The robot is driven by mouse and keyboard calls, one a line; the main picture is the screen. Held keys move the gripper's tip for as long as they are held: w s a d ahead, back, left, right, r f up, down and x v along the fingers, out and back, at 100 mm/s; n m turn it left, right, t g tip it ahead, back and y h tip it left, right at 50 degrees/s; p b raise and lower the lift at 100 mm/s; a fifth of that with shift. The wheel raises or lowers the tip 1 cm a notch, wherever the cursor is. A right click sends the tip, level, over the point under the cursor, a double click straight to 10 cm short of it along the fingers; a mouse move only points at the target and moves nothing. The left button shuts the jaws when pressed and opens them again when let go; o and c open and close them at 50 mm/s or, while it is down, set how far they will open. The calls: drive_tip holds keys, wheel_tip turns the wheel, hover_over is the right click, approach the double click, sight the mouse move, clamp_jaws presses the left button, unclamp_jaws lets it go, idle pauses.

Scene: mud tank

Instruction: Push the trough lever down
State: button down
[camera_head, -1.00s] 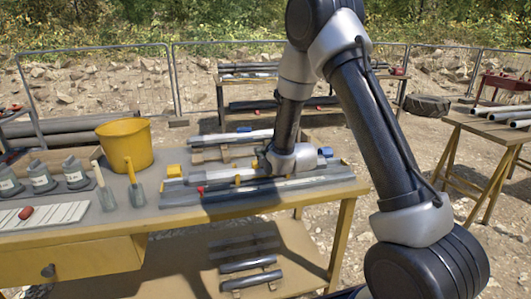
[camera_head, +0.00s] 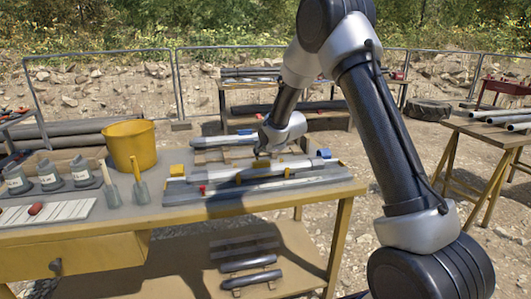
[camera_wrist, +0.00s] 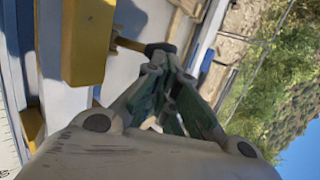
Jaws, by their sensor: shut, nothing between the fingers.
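The trough (camera_head: 250,187) is a long grey channel assembly on the yellow workbench, with yellow and blue blocks at its ends. In the wrist view a thin yellow rod (camera_wrist: 128,44) with a dark round end sticks out beside a large yellow block (camera_wrist: 88,42); it looks like the lever. My gripper (camera_head: 261,156) is over the trough's back middle in the head view. In the wrist view my gripper (camera_wrist: 165,75) has its fingertips together and empty, close by the dark end. I cannot tell whether they touch. The lever is not clear in the head view.
A yellow bucket (camera_head: 130,145), trowels (camera_head: 140,184) and grey containers (camera_head: 48,174) stand on the bench's left. A red object (camera_head: 36,208) lies on a white slatted board. A second bench with pipes (camera_head: 500,116) is at right. A wire fence runs behind.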

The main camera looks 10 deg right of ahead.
drive_tip(key=shift+w+f, duration=0.4)
drive_tip(key=shift+w, duration=0.5)
drive_tip(key=shift+w+f, duration=0.35)
drive_tip(key=shift+w, duration=0.6)
drive_tip(key=shift+w+f, duration=0.4)
drive_tip(key=shift+w, duration=0.5)
